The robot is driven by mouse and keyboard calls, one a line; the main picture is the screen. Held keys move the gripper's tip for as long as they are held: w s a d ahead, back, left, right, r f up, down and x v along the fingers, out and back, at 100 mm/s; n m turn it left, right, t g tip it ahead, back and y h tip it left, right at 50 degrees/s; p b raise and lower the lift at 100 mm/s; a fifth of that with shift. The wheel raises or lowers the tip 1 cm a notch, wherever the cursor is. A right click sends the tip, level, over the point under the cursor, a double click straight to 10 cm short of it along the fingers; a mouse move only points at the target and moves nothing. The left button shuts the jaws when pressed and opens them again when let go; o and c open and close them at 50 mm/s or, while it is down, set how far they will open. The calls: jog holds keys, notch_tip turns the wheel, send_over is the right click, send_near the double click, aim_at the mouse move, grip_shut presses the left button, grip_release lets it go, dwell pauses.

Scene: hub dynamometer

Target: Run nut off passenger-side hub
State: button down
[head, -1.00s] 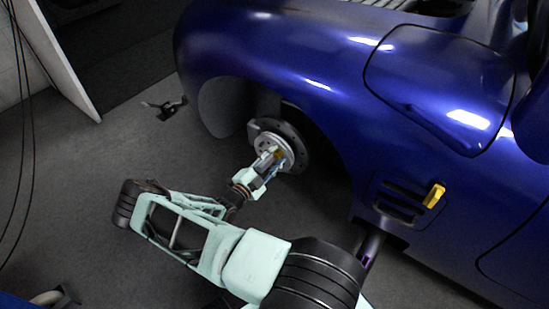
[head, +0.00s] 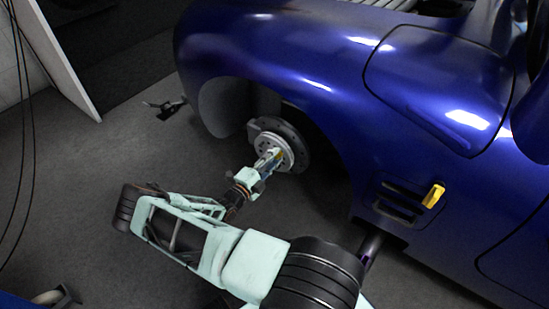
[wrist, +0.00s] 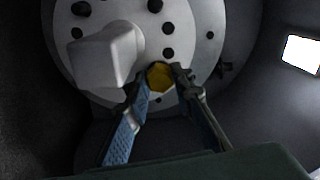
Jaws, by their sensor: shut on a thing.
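The hub (head: 288,145) is a pale disc with a dark rotor behind it, in the wheel arch of the blue car in the head view. In the wrist view the hub face (wrist: 190,30) shows several dark round holes and a pale block-like part (wrist: 103,55) standing out from it. A yellow nut (wrist: 160,76) sits low on the face, between the fingertips. My gripper (wrist: 162,74) is shut on the nut, a finger on each side. In the head view my gripper (head: 267,161) reaches to the hub, with the nut partly hidden. I cannot tell how far the nut is threaded.
The blue car body (head: 300,70) arches closely over the hub. A yellow-handled part (head: 433,195) is on the car's side to the right. A dark metal item (head: 166,107) lies on the floor at left. The grey floor left of my arm is mostly clear.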

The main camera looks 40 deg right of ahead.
jog(key=shift+f+n+b, duration=0.1)
jog(key=shift+n+b, duration=0.25)
jog(key=shift+n, duration=0.35)
jog(key=n, duration=0.8)
jog(key=c, duration=1.8)
grip_release()
jog(key=shift+c, duration=0.2)
jog(key=m+p, duration=0.1)
jog(key=m, duration=1.1)
